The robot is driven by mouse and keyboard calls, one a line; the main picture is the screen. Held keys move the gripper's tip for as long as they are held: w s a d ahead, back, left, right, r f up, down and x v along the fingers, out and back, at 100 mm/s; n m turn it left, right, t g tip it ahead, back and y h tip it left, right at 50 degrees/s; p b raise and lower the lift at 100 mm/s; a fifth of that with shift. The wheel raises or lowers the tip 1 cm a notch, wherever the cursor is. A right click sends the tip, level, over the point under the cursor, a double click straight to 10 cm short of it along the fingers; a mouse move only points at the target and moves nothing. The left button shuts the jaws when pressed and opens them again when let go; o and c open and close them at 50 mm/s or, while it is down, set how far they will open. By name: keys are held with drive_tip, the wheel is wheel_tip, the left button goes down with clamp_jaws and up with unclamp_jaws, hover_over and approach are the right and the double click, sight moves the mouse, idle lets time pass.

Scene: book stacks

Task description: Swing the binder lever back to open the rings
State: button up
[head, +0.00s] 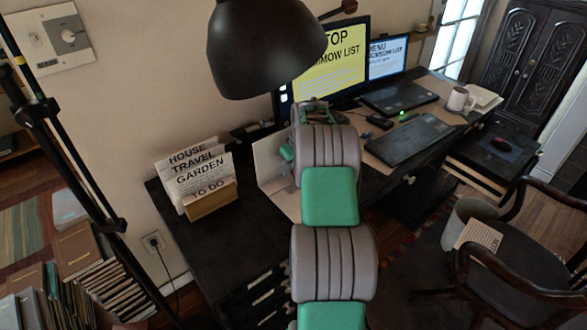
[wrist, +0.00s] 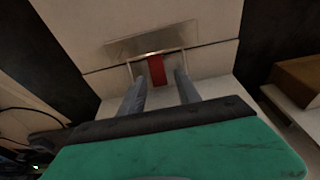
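The open pale binder (head: 272,165) lies on the dark desk, partly hidden behind my arm in the head view. In the wrist view its pale inside (wrist: 75,25) fills the upper middle. A metal plate (wrist: 150,40) with a thin wire-like frame is on it, and a red strip (wrist: 157,70) shows within the frame. I cannot make out which part is the lever, or whether the rings are open. My gripper (wrist: 160,87) is open, its two grey fingers apart and pointing at the red strip. Contact with the frame cannot be told.
A holder with cards (head: 198,180) stands left of the binder. A lamp (head: 265,45) hangs over the desk. A brown box (wrist: 298,78) is right of the binder in the wrist view.

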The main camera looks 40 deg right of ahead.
drive_tip(key=v, duration=0.7)
drive_tip(key=shift+r, duration=0.4)
